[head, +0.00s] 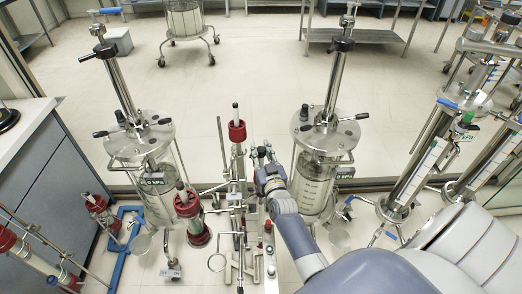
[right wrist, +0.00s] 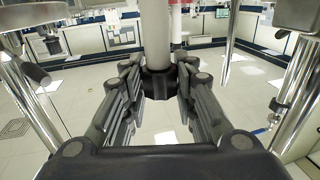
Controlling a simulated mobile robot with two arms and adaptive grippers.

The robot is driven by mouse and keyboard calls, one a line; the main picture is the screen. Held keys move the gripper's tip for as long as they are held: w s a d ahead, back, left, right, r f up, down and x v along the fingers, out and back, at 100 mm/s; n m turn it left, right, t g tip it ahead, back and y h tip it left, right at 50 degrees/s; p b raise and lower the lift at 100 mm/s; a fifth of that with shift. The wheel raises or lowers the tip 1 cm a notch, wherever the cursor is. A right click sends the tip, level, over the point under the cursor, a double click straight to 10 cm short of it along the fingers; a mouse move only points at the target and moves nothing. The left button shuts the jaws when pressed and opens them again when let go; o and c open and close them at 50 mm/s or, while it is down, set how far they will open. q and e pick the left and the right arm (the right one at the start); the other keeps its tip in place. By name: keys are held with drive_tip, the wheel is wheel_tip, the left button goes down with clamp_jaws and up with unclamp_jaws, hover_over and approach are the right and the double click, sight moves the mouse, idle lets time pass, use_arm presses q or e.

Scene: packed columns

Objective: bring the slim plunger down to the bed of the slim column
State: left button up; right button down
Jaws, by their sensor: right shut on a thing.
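My right gripper (head: 260,151) reaches up from the lower right in the head view, between the two large glass columns. In the right wrist view the right gripper (right wrist: 159,92) is shut on the dark collar of a pale upright rod, which I take for the slim plunger (right wrist: 158,35). A slim column with a red fitting (head: 237,131) and a thin rod at its top stands just left of the gripper in the head view. The bed and the plunger's lower end cannot be made out. My left gripper is not in view.
A large glass column (head: 155,190) stands at left and another (head: 316,185) close right of my gripper. Another red-capped slim column (head: 188,204) stands in front of the left one. A steel column (head: 425,170) is at right.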

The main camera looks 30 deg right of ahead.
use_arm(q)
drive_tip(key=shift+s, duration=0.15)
use_arm(e)
drive_tip(key=c, duration=1.2)
unclamp_jaws()
drive_tip(key=shift+c, duration=0.2)
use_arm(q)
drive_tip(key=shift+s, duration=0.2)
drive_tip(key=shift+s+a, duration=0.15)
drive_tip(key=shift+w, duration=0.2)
use_arm(e)
drive_tip(key=v, duration=1.2)
